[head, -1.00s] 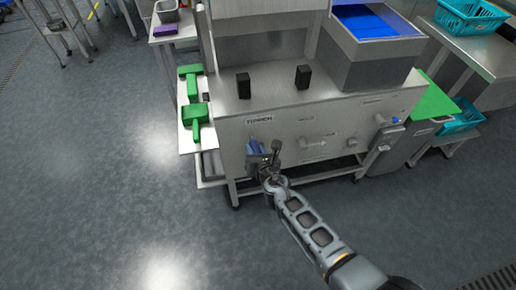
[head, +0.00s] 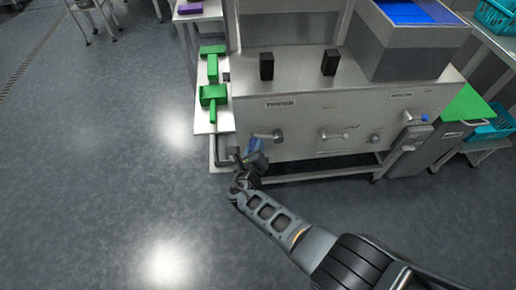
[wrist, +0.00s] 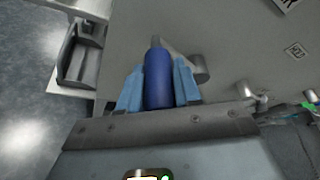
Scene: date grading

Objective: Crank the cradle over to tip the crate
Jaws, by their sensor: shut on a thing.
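The crank's blue handle (head: 254,144) is on the front of the steel machine, below the label reading TIPPER (head: 281,103). Its grey crank arm (head: 264,135) reaches left from a pivot on the panel. My gripper (head: 251,152) is shut on the handle. In the wrist view the dark blue handle (wrist: 158,80) stands between the two light blue fingers of my gripper (wrist: 158,88), with the grey crank arm (wrist: 200,68) behind it. I cannot make out the cradle or the crate it carries.
A steel hopper with a blue inside (head: 408,14) tops the machine at right. More controls (head: 335,135) sit right of the crank. Green scoop-like things (head: 213,94) lie on a side shelf. Teal crates (head: 495,18) stand far right. Floor at left is open.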

